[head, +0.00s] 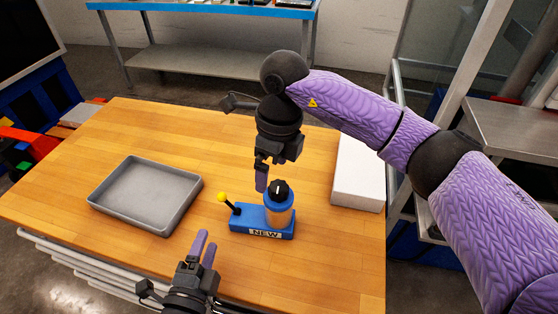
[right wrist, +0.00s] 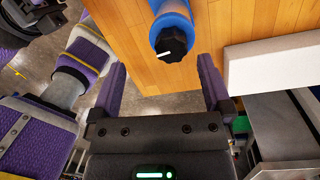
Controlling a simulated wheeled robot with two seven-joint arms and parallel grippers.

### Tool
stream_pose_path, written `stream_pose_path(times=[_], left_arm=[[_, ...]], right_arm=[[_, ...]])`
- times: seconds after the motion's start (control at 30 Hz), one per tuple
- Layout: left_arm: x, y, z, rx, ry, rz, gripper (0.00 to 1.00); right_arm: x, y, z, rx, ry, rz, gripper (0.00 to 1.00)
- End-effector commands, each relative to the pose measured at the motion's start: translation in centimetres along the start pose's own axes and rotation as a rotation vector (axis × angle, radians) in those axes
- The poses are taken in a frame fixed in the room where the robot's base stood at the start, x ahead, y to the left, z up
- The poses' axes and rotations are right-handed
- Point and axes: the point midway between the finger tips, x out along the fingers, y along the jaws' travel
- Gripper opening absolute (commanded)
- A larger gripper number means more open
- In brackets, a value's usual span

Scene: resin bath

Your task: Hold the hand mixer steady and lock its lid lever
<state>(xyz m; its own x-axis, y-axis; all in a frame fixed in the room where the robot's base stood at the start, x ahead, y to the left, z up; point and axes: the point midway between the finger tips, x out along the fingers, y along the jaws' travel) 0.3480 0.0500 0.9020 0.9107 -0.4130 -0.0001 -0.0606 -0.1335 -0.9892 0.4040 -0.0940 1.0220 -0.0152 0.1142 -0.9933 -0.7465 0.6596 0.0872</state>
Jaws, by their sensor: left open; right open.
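The hand mixer has a blue base (head: 247,222) labelled NEW, at the front middle of the table. A blue-banded, amber-looking jar (head: 279,212) with a black knobbed lid (head: 279,188) stands upright on its right part. A black lever with a yellow ball (head: 222,197) leans left, away from the jar. The black lid also shows in the right wrist view (right wrist: 172,44). My right gripper (head: 262,182) is open and empty, just behind and above the jar; its fingers show apart in the right wrist view (right wrist: 162,64). My left gripper (head: 206,243) is open and empty, in front and left of the base.
A grey empty tray (head: 147,192) lies on the wooden table (head: 110,125) to the left. A white box (head: 358,172) lies at the right edge. A blue-edged bench (head: 205,10) stands behind. Bare table surrounds the mixer.

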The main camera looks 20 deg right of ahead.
Motion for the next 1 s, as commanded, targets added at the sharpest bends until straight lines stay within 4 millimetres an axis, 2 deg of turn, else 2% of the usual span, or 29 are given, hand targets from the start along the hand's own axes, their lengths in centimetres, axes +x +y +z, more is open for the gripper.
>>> stream_pose_path(times=[0.07, 0.17, 0.4, 0.6, 0.9, 0.93, 1.0], left_arm=[[0.0, 0.0, 0.0, 0.000, 0.000, 0.000, 0.59], [0.0, 0.0, 0.0, 0.000, 0.000, 0.000, 0.59], [0.0, 0.0, 0.0, 0.000, 0.000, 0.000, 0.59], [0.0, 0.0, 0.0, 0.000, 0.000, 0.000, 0.59], [0.0, 0.0, 0.0, 0.000, 0.000, 0.000, 0.59], [0.0, 0.0, 0.0, 0.000, 0.000, 0.000, 0.59], [0.0, 0.0, 0.0, 0.000, 0.000, 0.000, 0.59]], right_arm=[[-0.5, -0.3, -0.5, -0.034, 0.054, -0.063, 1.00], [0.3, -0.6, -0.9, -0.044, 0.081, -0.089, 1.00], [5.7, -1.1, -1.4, -0.040, 0.082, -0.085, 1.00], [8.7, -1.4, -1.6, -0.040, 0.079, -0.085, 1.00], [9.2, -1.4, -1.6, -0.040, 0.078, -0.086, 1.00], [9.2, -1.4, -1.6, -0.040, 0.078, -0.086, 0.98], [9.2, -1.4, -1.6, -0.039, 0.078, -0.086, 0.83]])
